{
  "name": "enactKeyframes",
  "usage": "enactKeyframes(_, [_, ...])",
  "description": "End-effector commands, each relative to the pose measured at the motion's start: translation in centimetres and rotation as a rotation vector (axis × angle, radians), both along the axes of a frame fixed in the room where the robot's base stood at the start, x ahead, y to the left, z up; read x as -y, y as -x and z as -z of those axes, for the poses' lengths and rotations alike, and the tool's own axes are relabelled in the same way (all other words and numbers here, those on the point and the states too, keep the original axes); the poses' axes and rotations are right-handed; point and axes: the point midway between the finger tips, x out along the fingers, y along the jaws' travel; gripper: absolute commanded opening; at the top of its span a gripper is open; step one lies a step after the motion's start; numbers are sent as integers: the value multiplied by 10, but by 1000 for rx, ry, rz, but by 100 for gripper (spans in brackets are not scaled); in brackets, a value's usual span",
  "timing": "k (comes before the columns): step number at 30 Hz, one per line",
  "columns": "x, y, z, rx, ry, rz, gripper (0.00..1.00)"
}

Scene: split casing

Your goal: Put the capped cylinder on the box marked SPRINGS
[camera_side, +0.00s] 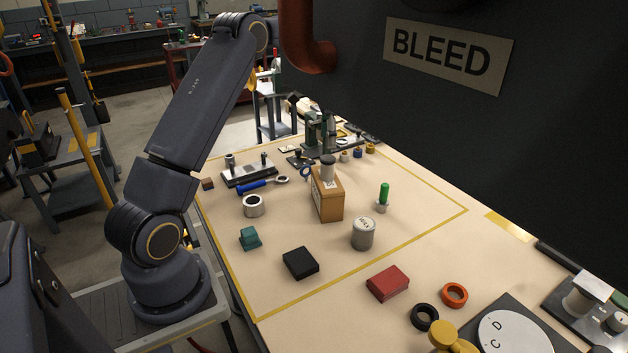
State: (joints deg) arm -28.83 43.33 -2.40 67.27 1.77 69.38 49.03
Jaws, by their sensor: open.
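A tan box (330,205) stands upright near the middle of the table, with a pale label on its left face too small to read. A small grey cylinder with a darker top (328,162) shows at the top of this box; it appears to stand on it, but its base is unclear. A grey round tin (363,235) with lettering on its lid stands in front of the box, apart from it. A green peg with a grey base (384,195) stands to the right.
A dark panel marked BLEED (450,54) blocks the upper right. A black block (300,263), teal piece (250,238), metal ring (253,205), red block (388,283) and blue-handled tool (258,186) lie around the box. Table between black block and tin is clear.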

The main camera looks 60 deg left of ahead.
Motion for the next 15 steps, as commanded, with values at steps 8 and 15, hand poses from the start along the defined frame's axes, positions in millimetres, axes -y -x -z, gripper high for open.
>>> enactKeyframes(8, [18, 4, -41, 25, -13, -13, 67])
enactKeyframes(15, [117, 63, -128, 168, -53, -118, 67])
